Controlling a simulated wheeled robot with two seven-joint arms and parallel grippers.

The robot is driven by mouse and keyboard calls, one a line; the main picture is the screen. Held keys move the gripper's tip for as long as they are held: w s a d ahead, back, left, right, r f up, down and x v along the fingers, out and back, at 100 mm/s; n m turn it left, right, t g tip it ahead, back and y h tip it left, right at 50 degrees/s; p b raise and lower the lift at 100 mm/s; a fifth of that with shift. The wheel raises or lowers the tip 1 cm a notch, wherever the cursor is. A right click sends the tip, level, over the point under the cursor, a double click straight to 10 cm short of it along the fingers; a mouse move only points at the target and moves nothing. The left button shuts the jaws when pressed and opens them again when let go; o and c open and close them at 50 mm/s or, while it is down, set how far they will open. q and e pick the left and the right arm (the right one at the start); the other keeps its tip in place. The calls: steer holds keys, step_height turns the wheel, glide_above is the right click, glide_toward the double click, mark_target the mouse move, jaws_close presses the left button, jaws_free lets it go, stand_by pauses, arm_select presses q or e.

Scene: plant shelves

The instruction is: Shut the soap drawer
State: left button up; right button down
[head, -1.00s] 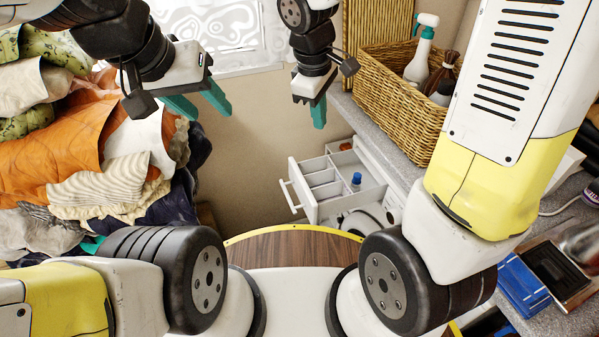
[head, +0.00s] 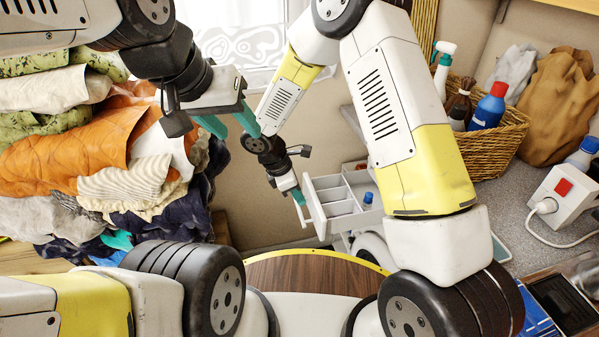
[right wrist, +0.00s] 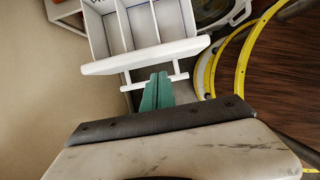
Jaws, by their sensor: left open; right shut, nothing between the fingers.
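The white soap drawer (head: 338,208) stands pulled out of the washing machine, with open compartments and a blue-capped item (head: 368,198) in one. In the right wrist view, its front panel (right wrist: 110,65) and bar handle (right wrist: 133,86) show. My right gripper (head: 298,196) is shut and empty at the drawer's front. In the right wrist view, its green fingertips (right wrist: 158,76) overlap the handle bar and point at the panel; I cannot tell whether they touch. My left gripper (head: 228,125) is open and empty, high to the left, away from the drawer.
A pile of folded cloths (head: 100,170) fills the left. A wicker basket (head: 500,140) with bottles stands on the grey counter (head: 515,205) at the right, near a white socket box (head: 563,198).

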steer(key=x, duration=0.5)
stand_by(0.3)
steer(key=w+d, duration=0.2)
steer(key=d, duration=0.5)
steer(key=w+d, duration=0.2)
steer(key=d, duration=0.5)
steer(key=w+d, duration=0.3)
steer(key=d, duration=0.4)
steer(key=shift+d, duration=0.4)
steer(key=shift+a, duration=0.1)
steer(key=shift+r, duration=0.15)
